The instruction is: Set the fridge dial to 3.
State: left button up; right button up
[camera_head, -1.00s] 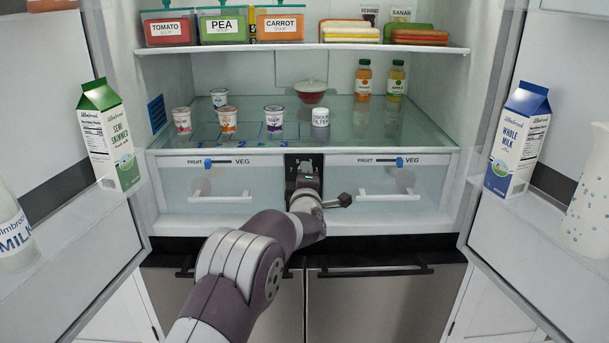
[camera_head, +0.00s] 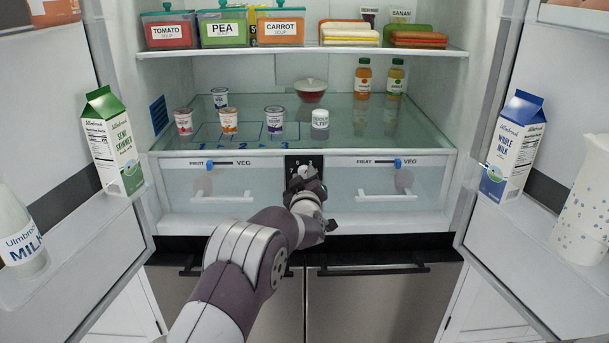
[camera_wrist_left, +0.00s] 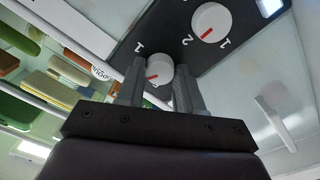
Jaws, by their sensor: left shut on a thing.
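The dark control panel (camera_head: 291,160) sits between the two crisper drawers; my left gripper (camera_head: 306,172) covers much of it. In the left wrist view the panel (camera_wrist_left: 165,35) carries two round white dials with red marks. My left gripper (camera_wrist_left: 160,82) is shut on the nearer dial (camera_wrist_left: 159,70), one finger on each side. This dial's red mark points left in that view, and a 1 stands above its left side. The other dial (camera_wrist_left: 211,22) is clear of the fingers. I cannot tell which dial is labelled fridge. My right gripper is not in view.
A glass shelf (camera_head: 375,130) with yogurt pots (camera_head: 274,120) and a filter pot (camera_head: 320,120) lies just above the panel. Drawer handles (camera_head: 222,198) stick out on both sides. Open doors hold a green carton (camera_head: 112,142) at left and a blue carton (camera_head: 511,145) at right.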

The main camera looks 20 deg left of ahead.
pick_arm(q)
jog(key=shift+f+m, duration=0.1)
jog(key=shift+m, duration=0.6)
jog(key=o, duration=1)
jog(key=shift+s+d, duration=0.1)
jog(key=shift+s, duration=0.1)
jog(key=v, duration=1.2)
jog(key=shift+s, duration=0.15)
